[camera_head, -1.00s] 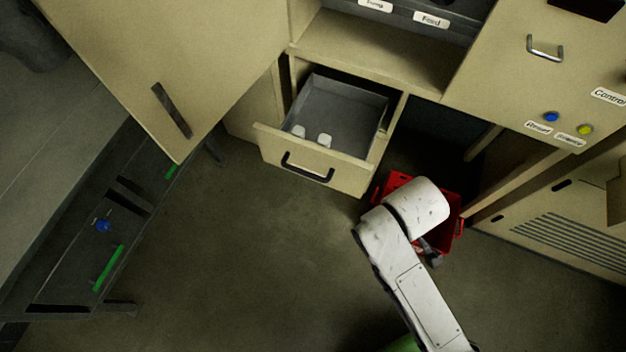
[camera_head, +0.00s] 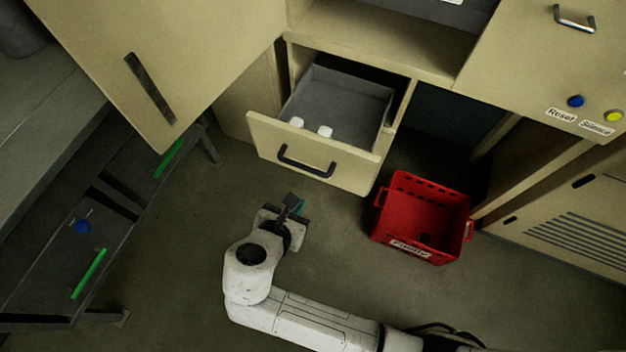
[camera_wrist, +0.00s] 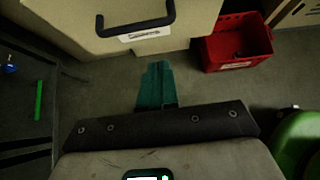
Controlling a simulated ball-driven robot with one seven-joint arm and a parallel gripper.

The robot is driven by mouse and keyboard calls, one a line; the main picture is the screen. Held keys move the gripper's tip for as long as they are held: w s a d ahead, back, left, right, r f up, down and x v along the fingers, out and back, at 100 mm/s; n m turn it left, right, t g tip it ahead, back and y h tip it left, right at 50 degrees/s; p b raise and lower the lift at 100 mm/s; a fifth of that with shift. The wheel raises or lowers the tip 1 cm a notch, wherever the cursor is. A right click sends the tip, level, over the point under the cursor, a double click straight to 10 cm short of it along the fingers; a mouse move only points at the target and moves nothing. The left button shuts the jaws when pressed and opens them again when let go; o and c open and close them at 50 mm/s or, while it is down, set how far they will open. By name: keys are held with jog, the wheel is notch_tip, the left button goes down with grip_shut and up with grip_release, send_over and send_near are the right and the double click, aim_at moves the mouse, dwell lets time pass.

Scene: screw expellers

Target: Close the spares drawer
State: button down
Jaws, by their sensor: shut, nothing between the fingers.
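The spares drawer (camera_head: 318,165) is pulled out of the beige cabinet in the head view, with a dark bar handle (camera_head: 306,163) on its front. Two small white items (camera_head: 311,127) lie inside its grey tray. In the wrist view the drawer front (camera_wrist: 95,38) and handle (camera_wrist: 138,27) fill the upper left, with a label below the handle. My gripper (camera_head: 294,203) is in front of and below the drawer front, apart from it. In the wrist view its teal fingers (camera_wrist: 155,86) are shut and empty, pointing toward the drawer.
A red crate (camera_head: 446,202) stands on the floor right of the drawer and also shows in the wrist view (camera_wrist: 238,42). A beige door (camera_head: 140,60) hangs open at the left, above a dark bench frame (camera_head: 100,215). The floor before the drawer is clear.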

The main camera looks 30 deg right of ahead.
aim_at(318, 173)
jog(key=d+r+x, duration=0.1)
jog(key=x, duration=0.9)
jog(key=shift+w+b, duration=0.3)
jog(key=shift+w, duration=0.2)
jog(key=shift+d, duration=0.2)
jog(key=shift+w+d+r, duration=0.1)
jog(key=shift+w+d, duration=0.35)
jog(key=w+d, duration=1.6)
jog(key=d, duration=0.3)
jog(key=shift+w+d, duration=0.4)
jog(key=shift+w, duration=0.1)
jog(key=shift+r, duration=0.1)
